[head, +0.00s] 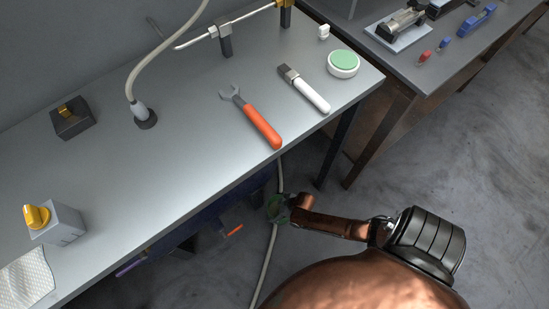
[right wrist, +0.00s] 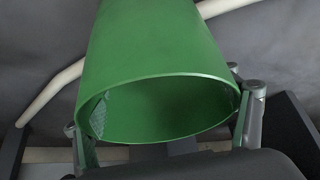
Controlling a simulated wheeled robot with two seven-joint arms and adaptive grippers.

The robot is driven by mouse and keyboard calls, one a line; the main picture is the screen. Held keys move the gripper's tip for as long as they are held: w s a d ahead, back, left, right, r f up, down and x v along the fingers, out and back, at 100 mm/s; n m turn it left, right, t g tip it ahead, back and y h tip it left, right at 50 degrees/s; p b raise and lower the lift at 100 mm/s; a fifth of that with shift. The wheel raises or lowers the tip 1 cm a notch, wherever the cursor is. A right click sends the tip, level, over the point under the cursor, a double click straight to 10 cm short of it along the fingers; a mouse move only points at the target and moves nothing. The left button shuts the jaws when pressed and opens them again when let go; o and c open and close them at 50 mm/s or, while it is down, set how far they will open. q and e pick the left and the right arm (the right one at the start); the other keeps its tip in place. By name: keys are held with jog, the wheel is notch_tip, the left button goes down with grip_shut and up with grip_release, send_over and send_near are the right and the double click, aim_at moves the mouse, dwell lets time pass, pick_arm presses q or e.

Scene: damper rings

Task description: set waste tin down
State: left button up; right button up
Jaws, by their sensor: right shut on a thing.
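The waste tin (right wrist: 155,45) is a green, open-ended cylinder that fills the middle of the right wrist view. Its open mouth faces the wrist camera and its inside is dark green. My right gripper (right wrist: 166,128) is shut on the tin, with a finger at each side of the rim. In the head view my right gripper (head: 278,208) is small and dark, low beside the front edge of the workbench, with a little green showing there. The rest of the tin is hard to make out there. My left gripper is not in view.
The grey workbench (head: 185,130) carries an orange-handled wrench (head: 257,122), a white-handled brush (head: 306,90) and a round green-topped pad (head: 343,64). A pale hose (head: 266,262) hangs near my right gripper. A second table (head: 440,60) stands at right. Grey floor is open at lower right.

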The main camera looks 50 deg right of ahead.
jog(key=shift+f, duration=0.15)
jog(key=o, duration=1.8)
jog(key=v, duration=1.2)
grip_shut()
dwell(0.5)
dwell(1.0)
